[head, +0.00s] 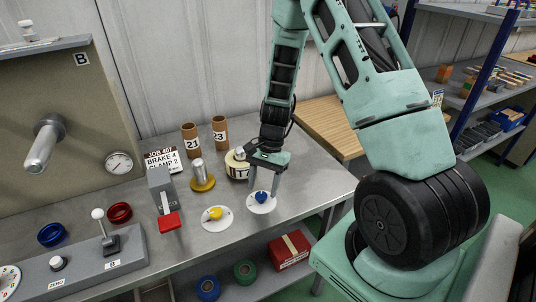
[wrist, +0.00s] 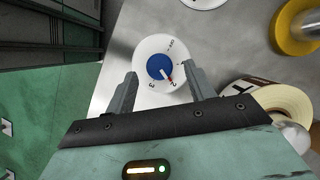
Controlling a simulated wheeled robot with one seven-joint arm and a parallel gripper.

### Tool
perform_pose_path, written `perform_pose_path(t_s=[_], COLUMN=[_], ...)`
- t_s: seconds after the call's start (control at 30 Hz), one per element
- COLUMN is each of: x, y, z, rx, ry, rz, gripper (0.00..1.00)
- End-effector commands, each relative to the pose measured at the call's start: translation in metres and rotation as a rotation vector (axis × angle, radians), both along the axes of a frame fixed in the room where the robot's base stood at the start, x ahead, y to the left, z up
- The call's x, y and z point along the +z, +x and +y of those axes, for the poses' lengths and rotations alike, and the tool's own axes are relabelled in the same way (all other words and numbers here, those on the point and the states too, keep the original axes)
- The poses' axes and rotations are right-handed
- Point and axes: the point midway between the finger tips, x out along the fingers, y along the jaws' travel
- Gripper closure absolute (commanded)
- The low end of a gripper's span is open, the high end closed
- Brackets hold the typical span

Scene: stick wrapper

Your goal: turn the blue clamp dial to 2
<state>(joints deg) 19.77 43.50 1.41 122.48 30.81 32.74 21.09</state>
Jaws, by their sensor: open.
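The blue clamp dial (head: 261,197) sits on a round white plate on the metal bench, near its right front edge. The pointer's end is by a small red mark close to the digit 2; exact alignment is too small to tell. A 3 shows at the plate's lower left. My gripper (head: 264,183) is open above the dial, fingers pointing down on either side; it also shows in the wrist view (wrist: 160,73). I see gaps between fingers and knob.
A yellow dial (head: 215,213) on its white plate is close by on the left. A tape roll (head: 237,165) and a yellow-based metal post (head: 202,178) stand behind. A card (head: 163,160) reads brake 4, clamp 2. The bench's front edge is near.

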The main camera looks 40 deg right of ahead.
Motion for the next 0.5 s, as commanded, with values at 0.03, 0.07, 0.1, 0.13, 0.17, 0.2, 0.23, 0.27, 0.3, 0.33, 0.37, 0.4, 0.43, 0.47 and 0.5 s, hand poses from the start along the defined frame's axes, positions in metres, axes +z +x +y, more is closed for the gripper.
perform_pose_path(t_s=[0.03, 0.07, 0.1, 0.13, 0.17, 0.2, 0.23, 0.27, 0.3, 0.33, 0.37, 0.4, 0.43, 0.47, 0.5], x=[0.008, 0.014, 0.022, 0.028, 0.035, 0.044, 0.05, 0.057, 0.066, 0.072, 0.079, 0.087, 0.094, 0.1, 0.107], y=[0.002, 0.003, 0.005, 0.006, 0.007, 0.008, 0.009, 0.01, 0.011, 0.012, 0.013, 0.015, 0.015, 0.016, 0.017], z=[-0.004, -0.006, -0.009, -0.011, -0.014, -0.017, -0.02, -0.022, -0.026, -0.029, -0.031, -0.034, -0.037, -0.039, -0.042], rx=[0.0, -0.002, -0.002, 0.0, 0.0, -0.002, -0.001, 0.0, -0.001, -0.003, -0.002, -0.001, -0.001, -0.002, -0.002], ry=[-0.003, -0.003, -0.004, -0.003, -0.004, -0.005, -0.004, -0.004, -0.004, -0.004, -0.004, -0.004, -0.003, -0.003, -0.003], rz=[-0.004, -0.005, -0.006, -0.006, -0.006, -0.007, -0.007, -0.007, -0.007, -0.006, -0.006, -0.007, -0.008, -0.006, -0.005], gripper=[0.46, 0.46, 0.46, 0.46, 0.46, 0.46, 0.46, 0.46, 0.46, 0.46, 0.46, 0.46, 0.46, 0.46, 0.46])
